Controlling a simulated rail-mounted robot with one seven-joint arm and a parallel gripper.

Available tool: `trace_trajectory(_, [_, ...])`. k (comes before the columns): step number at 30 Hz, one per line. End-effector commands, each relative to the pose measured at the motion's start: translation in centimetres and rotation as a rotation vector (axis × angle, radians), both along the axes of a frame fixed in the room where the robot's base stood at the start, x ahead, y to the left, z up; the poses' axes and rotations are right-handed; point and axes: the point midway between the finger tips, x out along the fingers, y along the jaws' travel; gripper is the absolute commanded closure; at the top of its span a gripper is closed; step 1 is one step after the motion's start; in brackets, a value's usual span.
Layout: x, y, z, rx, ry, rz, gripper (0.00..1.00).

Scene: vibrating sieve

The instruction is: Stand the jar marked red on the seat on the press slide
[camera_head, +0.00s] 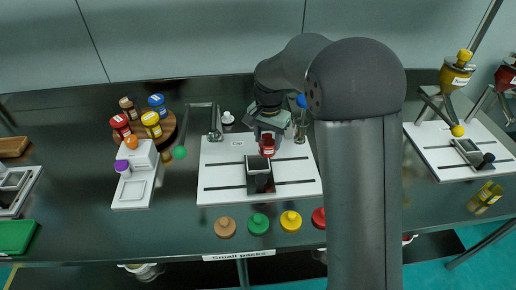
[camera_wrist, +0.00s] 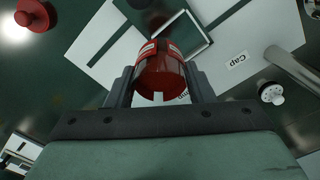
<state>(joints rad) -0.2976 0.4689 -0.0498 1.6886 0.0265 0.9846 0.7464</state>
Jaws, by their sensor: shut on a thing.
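The jar marked red (camera_head: 267,146) is between the fingers of my gripper (camera_head: 267,135), held over the white press board (camera_head: 222,150). In the wrist view the jar (camera_wrist: 160,75) shows a dark red body with a brighter red band and a pale label. The fingers of my gripper (camera_wrist: 160,88) are shut on its two sides. The press slide with its square, grey-rimmed seat (camera_head: 259,163) lies just in front of the jar in the head view. In the wrist view the seat (camera_wrist: 196,45) is partly hidden behind the jar. I cannot tell the jar's height above the board.
A round wooden rack (camera_head: 168,130) with several coloured jars stands left, beside a white stand (camera_head: 133,190). Coloured caps, including a green one (camera_head: 258,223), line the front edge. A post with a green ball (camera_head: 180,152) stands left of the board. Another white board (camera_head: 440,155) is right.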

Motion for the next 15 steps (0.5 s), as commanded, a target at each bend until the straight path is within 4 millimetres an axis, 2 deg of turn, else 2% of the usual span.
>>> trace_trajectory(1, [0.4,0.6,-1.0,-0.001,0.004,0.001,0.78])
trace_trajectory(4, [1.1,1.6,-2.5,0.000,0.004,0.001,0.78])
trace_trajectory(11, [1.9,2.6,-3.9,0.000,0.001,0.000,0.78])
trace_trajectory(15, [2.1,2.9,-5.5,-0.001,0.003,-0.001,0.78])
